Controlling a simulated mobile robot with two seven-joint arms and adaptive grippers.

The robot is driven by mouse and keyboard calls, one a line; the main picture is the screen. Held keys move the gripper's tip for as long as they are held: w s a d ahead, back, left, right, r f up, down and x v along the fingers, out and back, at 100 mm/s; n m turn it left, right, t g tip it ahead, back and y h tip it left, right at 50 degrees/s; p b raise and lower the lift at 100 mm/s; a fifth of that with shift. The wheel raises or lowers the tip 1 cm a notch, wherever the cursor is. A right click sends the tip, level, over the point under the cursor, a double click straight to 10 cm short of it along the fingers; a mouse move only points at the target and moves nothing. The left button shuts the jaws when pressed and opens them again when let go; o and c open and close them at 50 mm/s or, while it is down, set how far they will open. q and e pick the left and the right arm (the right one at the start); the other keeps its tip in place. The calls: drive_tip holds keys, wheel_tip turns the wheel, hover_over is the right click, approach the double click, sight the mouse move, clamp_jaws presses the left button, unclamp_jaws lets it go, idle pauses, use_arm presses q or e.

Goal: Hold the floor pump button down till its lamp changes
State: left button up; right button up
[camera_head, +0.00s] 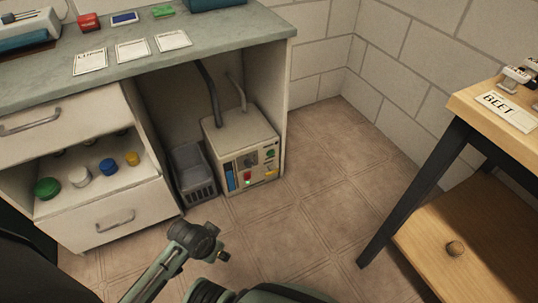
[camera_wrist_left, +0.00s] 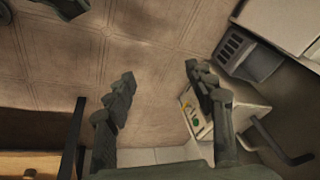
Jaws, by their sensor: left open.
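The floor pump (camera_head: 238,128) is a pale box on the floor in the open bay under the counter. Its front panel has a blue strip, a red part (camera_head: 248,175), a green part (camera_head: 270,154) and a yellow part (camera_head: 271,172). A small bright green light shows near the red part. I cannot tell for sure which is the button. In the left wrist view the pump (camera_wrist_left: 252,111) lies partly behind one finger. My left gripper (camera_wrist_left: 159,76) is open and empty, apart from the pump. My right gripper is not in view.
An open drawer (camera_head: 100,205) with coloured caps juts out further left. A wooden table (camera_head: 460,232) stands at the right. The tiled floor (camera_head: 300,235) between is clear.

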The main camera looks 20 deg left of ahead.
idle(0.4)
use_arm(q)
clamp_jaws()
idle(1.4)
